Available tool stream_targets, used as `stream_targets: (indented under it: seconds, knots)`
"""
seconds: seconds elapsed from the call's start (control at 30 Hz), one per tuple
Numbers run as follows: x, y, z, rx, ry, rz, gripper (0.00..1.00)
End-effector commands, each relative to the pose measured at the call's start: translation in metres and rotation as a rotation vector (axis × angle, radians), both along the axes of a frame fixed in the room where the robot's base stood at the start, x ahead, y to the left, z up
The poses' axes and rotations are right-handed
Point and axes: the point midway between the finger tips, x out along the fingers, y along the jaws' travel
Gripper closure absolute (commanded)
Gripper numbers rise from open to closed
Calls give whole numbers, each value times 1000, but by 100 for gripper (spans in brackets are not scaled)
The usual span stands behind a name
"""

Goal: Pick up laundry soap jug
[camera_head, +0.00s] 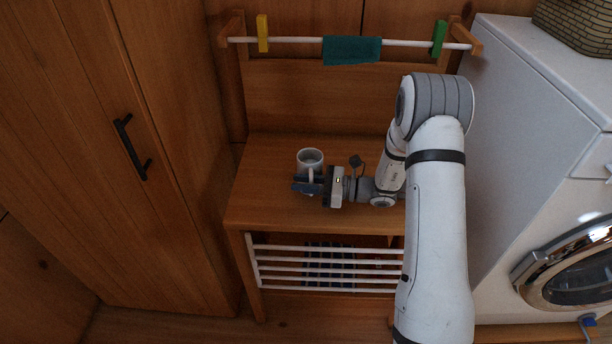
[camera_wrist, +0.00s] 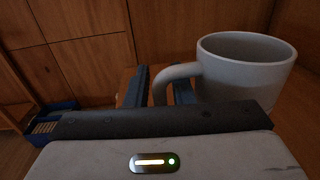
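I cannot make out a laundry soap jug in either view. The only vessel on the wooden bench (camera_head: 265,160) is a pale grey mug (camera_head: 311,157). It stands upright, and it also shows large at the right of the wrist view (camera_wrist: 248,70). My gripper (camera_head: 308,187) is at the mug's near side, low over the bench top. In the wrist view, the two dark fingers of my gripper (camera_wrist: 160,85) are apart, with the mug's handle between them. A gap shows between the left finger and the handle. Where the right finger meets the handle is partly hidden.
A rail (camera_head: 400,42) above the bench holds a yellow peg (camera_head: 262,34), a teal cloth (camera_head: 352,50) and a green peg (camera_head: 439,38). A white washing machine (camera_head: 510,120) stands right, a wooden cupboard (camera_head: 170,130) left. White bars (camera_head: 325,267) front the bench's lower shelf.

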Motion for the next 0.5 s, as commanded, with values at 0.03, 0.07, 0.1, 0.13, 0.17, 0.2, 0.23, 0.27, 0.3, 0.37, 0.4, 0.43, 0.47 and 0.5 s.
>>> stream_targets:
  seconds: [0.03,0.07,0.1,0.13,0.17,0.2,0.23,0.27,0.3,0.37,0.4,0.43,0.47,0.5]
  knots:
    - [0,-1,0,0,0,-2,79]
    - [0,-1,0,0,0,-3,79]
    - [1,-2,0,0,0,-3,81]
    - [1,-2,0,0,0,-4,84]
    - [1,-2,0,0,0,-5,86]
    - [1,-3,0,0,0,-5,89]
    - [1,-3,0,0,0,-6,92]
    - [1,-3,0,0,0,-6,94]
    - [1,-3,0,0,0,-7,98]
    - [1,-4,0,0,0,-7,100]
    - [1,-4,0,0,-1,-8,100]
    - [1,-4,0,0,-1,-8,100]
    - [1,-4,0,0,-1,-8,100]
    - [1,-4,0,0,-1,-8,100]
